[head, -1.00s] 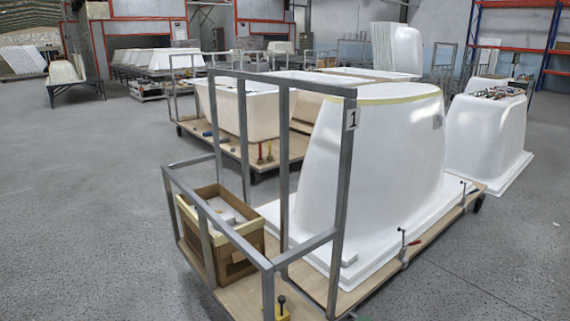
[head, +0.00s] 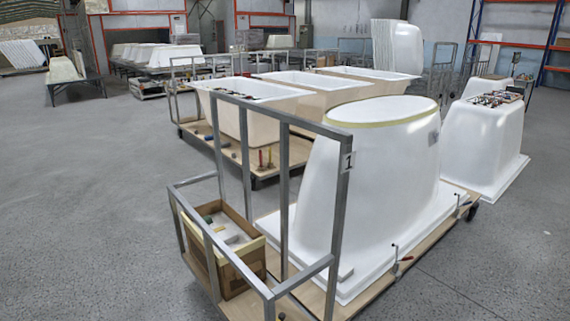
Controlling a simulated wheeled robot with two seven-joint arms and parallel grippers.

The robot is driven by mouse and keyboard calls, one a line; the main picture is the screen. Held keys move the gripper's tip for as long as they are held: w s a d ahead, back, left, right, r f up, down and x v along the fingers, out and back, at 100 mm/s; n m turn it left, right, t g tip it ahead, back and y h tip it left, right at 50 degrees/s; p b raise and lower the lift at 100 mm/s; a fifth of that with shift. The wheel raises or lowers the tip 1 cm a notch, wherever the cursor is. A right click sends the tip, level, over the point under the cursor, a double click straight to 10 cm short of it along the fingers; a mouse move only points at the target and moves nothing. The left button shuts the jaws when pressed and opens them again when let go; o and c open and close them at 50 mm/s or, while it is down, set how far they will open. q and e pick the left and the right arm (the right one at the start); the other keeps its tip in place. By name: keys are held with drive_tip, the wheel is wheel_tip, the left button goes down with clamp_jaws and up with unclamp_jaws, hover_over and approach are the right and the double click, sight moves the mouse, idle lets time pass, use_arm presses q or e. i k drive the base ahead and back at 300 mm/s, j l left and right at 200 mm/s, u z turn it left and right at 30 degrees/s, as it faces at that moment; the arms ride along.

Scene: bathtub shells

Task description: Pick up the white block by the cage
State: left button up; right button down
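A small white block (head: 346,273) lies on the near flange of the upturned white bathtub shell (head: 375,165). It is just right of a post of the grey metal cage (head: 338,225), which carries a plate marked 1. The block is pale on a pale flange, so its edges are hard to make out. Neither of my grippers shows in the head view.
A cardboard box (head: 237,283) with pale and green items stands inside the cage. The cart's wooden deck (head: 378,290) carries clamps along its right edge. Another cart with tubs (head: 252,118) stands behind. The grey floor (head: 90,200) at left is clear.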

sight(346, 270)
drive_tip(key=i+l+z, duration=0.35)
drive_tip(key=i, duration=0.3)
drive_tip(key=i+z, duration=0.35)
drive_tip(key=i, duration=0.3)
drive_tip(key=i+j+z, duration=0.15)
drive_tip(key=i+z, duration=0.2)
drive_tip(key=i, duration=0.3)
